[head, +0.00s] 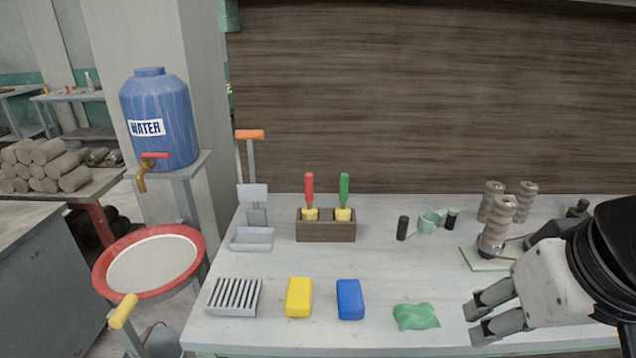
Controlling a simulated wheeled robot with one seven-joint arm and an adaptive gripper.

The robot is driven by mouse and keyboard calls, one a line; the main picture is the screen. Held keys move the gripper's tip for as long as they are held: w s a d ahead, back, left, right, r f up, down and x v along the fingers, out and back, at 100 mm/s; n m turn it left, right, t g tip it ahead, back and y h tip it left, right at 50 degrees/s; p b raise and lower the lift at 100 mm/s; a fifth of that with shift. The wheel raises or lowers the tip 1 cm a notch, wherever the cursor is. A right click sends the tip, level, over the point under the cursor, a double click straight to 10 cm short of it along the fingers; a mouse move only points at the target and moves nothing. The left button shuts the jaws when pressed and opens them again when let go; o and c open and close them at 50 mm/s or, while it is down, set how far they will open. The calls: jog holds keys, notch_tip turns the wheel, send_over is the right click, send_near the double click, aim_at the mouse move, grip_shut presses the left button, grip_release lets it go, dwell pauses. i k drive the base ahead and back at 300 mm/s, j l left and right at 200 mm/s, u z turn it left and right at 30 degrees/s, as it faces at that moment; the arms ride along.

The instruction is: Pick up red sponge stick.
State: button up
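The red sponge stick (309,187) stands upright in a dark wooden holder (326,232) at the back middle of the table. Its red handle points up and a yellow sponge part sits low in the holder, partly hidden by the holder's front. A green-handled sponge stick (344,188) stands just right of it in the same holder. My gripper (482,319) is at the lower right, over the table's front right part, well apart from the holder. Its two fingers are spread with a gap and nothing shows between them.
A yellow block (299,297), a blue block (350,299) and a green crumpled piece (416,316) lie along the front. A slatted grey rack (234,296) is at front left. Brownish ridged cylinders (493,238) stand at right. A blue water tank (160,118) stands left of the table. Table space before the holder is clear.

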aim_at(309, 212)
jog(key=u, duration=1.3)
jog(key=z, duration=1.2)
jog(key=j+z, duration=0.3)
jog(key=z, duration=0.2)
jog(key=j+z, duration=0.7)
jog(key=z, duration=0.25)
jog(key=k+j+z, duration=0.1)
jog(key=j, duration=0.3)
jog(key=k+j, duration=0.1)
jog(key=j, duration=0.25)
jog(key=k+j+z, duration=0.15)
jog(key=j, duration=0.25)
jog(key=k+j, duration=0.1)
jog(key=j, duration=0.25)
jog(key=z, duration=0.05)
